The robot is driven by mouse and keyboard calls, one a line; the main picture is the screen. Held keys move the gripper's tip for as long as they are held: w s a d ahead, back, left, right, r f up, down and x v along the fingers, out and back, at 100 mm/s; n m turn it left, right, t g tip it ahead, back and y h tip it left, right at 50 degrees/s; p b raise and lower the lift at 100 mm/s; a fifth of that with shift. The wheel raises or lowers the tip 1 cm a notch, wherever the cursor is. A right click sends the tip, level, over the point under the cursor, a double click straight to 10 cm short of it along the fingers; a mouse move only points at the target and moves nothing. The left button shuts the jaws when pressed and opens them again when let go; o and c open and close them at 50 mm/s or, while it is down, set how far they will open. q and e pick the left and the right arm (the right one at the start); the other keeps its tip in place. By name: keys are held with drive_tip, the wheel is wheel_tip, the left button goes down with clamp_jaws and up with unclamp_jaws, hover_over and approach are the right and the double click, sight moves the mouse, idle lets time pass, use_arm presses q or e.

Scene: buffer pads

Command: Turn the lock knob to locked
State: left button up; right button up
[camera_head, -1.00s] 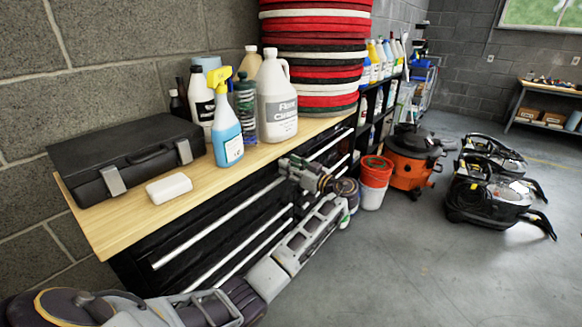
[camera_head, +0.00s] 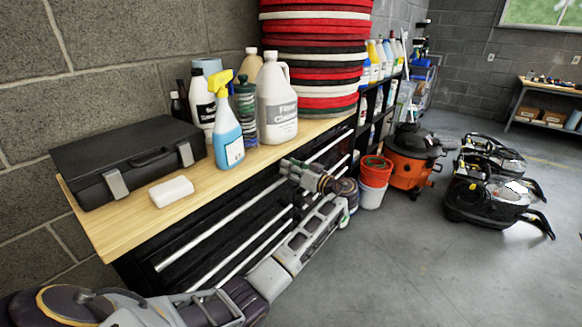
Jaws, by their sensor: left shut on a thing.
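The black drawer cabinet with long silver handles (camera_head: 215,237) runs along the wall at the left under a wooden top. My left gripper (camera_head: 287,169) is at the cabinet's front, near the upper right of its drawers, just below the top's edge. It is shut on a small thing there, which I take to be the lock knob. The fingers and wrist hide the knob, so its turn position cannot be seen. My left arm reaches in from the lower left along the drawers. My right gripper is not in view.
On the wooden top (camera_head: 110,232) stand a black case (camera_head: 125,160), a white block (camera_head: 171,191), a blue spray bottle (camera_head: 228,140), a white jug (camera_head: 276,105) and stacked red and black pads (camera_head: 315,60). Red and white buckets (camera_head: 374,180) stand beyond the wrist.

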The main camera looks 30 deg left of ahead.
use_arm(q)
drive_tip(key=o, duration=1)
drive_tip(key=shift+v, duration=6.05)
